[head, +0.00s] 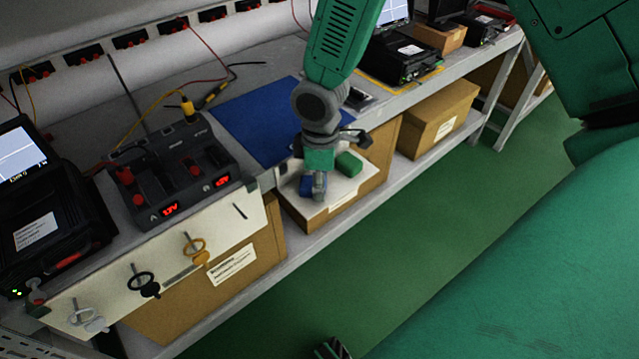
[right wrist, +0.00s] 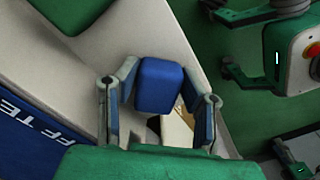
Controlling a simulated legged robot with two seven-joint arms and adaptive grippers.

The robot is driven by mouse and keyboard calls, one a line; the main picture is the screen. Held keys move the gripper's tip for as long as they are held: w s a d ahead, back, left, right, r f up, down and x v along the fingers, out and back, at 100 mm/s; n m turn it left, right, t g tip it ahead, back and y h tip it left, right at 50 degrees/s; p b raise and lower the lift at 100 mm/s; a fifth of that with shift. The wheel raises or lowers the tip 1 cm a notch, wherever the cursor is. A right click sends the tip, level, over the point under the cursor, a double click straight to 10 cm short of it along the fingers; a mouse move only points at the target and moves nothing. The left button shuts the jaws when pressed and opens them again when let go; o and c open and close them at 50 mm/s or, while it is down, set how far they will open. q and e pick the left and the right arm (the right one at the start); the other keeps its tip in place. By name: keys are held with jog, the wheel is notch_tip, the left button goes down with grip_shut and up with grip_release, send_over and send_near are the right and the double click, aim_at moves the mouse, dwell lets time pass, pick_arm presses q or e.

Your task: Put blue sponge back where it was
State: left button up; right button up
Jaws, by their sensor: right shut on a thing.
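The blue sponge (head: 306,186) is at my right gripper (head: 319,188), low in front of the bench edge in the head view. In the right wrist view the blue sponge (right wrist: 160,84) sits between the two fingers of my right gripper (right wrist: 163,95), which is shut on it. A green sponge (head: 348,163) lies just right of the gripper, by a pale panel (head: 345,190). Whether the blue sponge touches the panel cannot be told.
A blue mat (head: 255,120) lies on the bench behind the gripper. A dark charger (head: 175,165) with red displays stands left of it. Hooks with rings (head: 195,250) hang on the front panel. Cardboard boxes (head: 437,118) fill the lower shelf. Green floor (head: 450,200) is clear in front.

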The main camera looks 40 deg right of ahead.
jog(key=o, duration=1)
jog(key=shift+d, duration=0.1)
notch_tip(320, 180, up, 12)
jog(key=p, duration=0.5)
jog(key=s+a+f+m+y, duration=0.1)
jog(key=s+a+f+m, duration=0.25)
jog(key=s+f, duration=0.7)
jog(key=s+d+f+m, duration=0.1)
jog(key=s+f+m, duration=0.1)
jog(key=s+f, duration=0.1)
jog(key=s+d+f+m, duration=0.1)
jog(key=s+f+m, duration=0.1)
jog(key=s, duration=0.2)
jog(key=s+d+f+m+h, duration=0.1)
jog(key=s+f+m, duration=0.1)
jog(key=s+f, duration=0.1)
jog(key=shift+s+d+f+t, duration=0.25)
jog(key=shift+s+f+t, duration=0.1)
jog(key=shift+s, duration=0.25)
